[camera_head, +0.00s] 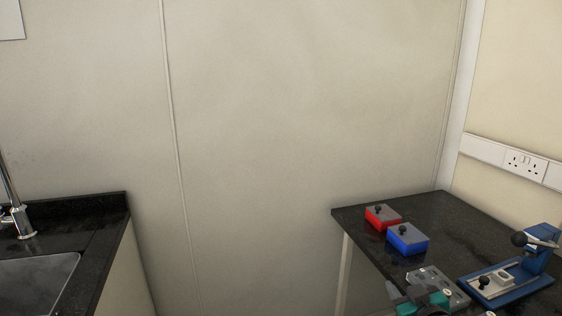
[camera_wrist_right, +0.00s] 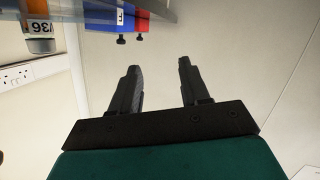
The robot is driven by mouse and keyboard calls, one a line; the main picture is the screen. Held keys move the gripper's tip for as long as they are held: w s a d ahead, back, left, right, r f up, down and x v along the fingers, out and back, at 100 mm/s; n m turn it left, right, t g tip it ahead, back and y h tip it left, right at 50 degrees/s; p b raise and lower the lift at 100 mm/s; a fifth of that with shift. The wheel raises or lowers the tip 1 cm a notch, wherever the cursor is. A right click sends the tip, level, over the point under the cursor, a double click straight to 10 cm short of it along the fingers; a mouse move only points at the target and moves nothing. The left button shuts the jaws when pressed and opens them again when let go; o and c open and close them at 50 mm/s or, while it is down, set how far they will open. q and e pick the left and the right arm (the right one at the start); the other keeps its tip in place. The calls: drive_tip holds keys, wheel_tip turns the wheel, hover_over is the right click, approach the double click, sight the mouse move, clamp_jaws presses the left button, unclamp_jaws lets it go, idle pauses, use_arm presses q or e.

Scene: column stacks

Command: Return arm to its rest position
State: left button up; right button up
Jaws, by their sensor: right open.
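My right gripper (camera_wrist_right: 158,68) shows in the right wrist view with its two dark fingers spread apart and nothing between them. In the head view, part of my right arm and gripper (camera_head: 393,291), with teal parts, is at the bottom edge, at the front of the dark table; the picture edge cuts it off. The wrist view appears upside down. My left arm and gripper are not in view.
On the dark table (camera_head: 445,212) stand a red box (camera_head: 382,219) and a blue box (camera_head: 408,241) with black knobs, a grey metal fixture (camera_head: 440,279) and a blue device (camera_head: 505,287). A sink counter (camera_head: 100,240) is at left. Between them is a gap before the wall.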

drive_tip(key=s+a+f+g, duration=0.1)
drive_tip(key=s+a+f, duration=0.2)
drive_tip(key=s, duration=0.6)
drive_tip(key=s+a+f+g+y, duration=0.1)
drive_tip(key=s+a+f+g, duration=0.1)
drive_tip(key=s+f, duration=0.4)
drive_tip(key=s+a+f+m+g, duration=0.1)
drive_tip(key=s+a+f, duration=0.3)
drive_tip(key=s, duration=0.8)
drive_tip(key=shift+a+f+g+y, duration=0.25)
drive_tip(key=shift+a+g+y, duration=0.05)
drive_tip(key=shift+a+y, duration=0.1)
